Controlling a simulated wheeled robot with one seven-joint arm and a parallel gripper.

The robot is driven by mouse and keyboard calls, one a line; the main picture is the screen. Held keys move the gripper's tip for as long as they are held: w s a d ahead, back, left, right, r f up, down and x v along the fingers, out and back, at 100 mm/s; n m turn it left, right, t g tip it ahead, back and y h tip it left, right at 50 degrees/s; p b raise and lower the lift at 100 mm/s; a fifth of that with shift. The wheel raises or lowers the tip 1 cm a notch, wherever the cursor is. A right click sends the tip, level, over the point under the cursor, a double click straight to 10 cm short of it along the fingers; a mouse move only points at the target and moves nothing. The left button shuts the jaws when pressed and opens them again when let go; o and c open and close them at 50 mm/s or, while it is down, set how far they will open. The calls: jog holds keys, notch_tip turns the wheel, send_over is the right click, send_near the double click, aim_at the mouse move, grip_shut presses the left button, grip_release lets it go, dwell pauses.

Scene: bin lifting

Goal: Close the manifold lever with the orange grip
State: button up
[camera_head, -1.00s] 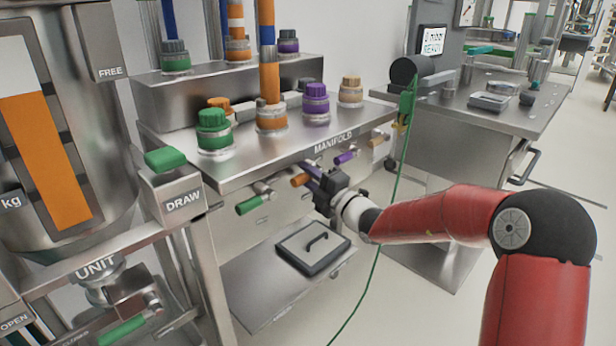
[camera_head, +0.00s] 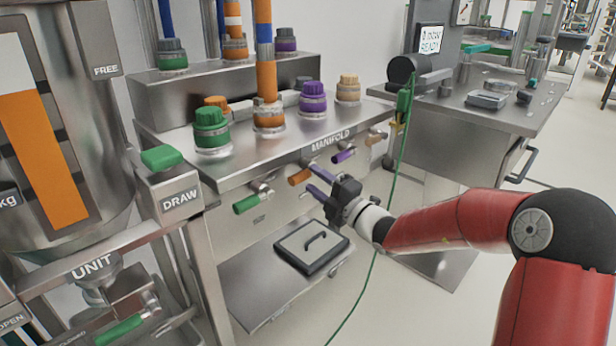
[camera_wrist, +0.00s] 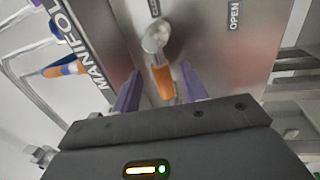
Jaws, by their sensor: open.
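The orange grip (camera_head: 299,177) of the manifold lever sticks out from the front of the steel manifold, under the MANIFOLD label. In the wrist view the orange grip (camera_wrist: 163,82) hangs from a round metal pivot (camera_wrist: 156,38), with an OPEN label to the right of it. My gripper (camera_head: 317,181) is open, its two purple fingers pointing at the manifold front just right of the orange grip. In the wrist view my gripper (camera_wrist: 160,92) has one finger on each side of the orange grip. I cannot tell whether either finger touches it.
A green-grip lever (camera_head: 252,203) is to the left and a purple-grip lever (camera_head: 343,156) to the right, close to my gripper. A beige-grip lever (camera_head: 376,138) is farther right. A green cable (camera_head: 398,160) hangs beside my arm.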

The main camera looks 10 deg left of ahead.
jog(key=v, duration=0.3)
jog(key=shift+s+d+f, duration=0.1)
jog(key=shift+s+d, duration=0.15)
jog(key=s+f+n+g+h, duration=0.3)
jog(key=s+n+g+h, duration=0.5)
jog(key=s+n, duration=1.5)
jog(key=s+d+n+t+h, duration=0.1)
jog(key=s+d+n+h, duration=0.3)
jog(key=d+n, duration=0.6)
jog(key=s+d+n+h, duration=0.4)
jog(key=s+d+n, duration=0.2)
jog(key=d+n, duration=0.4)
jog(key=shift+d+r+t, duration=0.25)
jog(key=shift+d+t, duration=0.15)
jog(key=shift+d, duration=0.05)
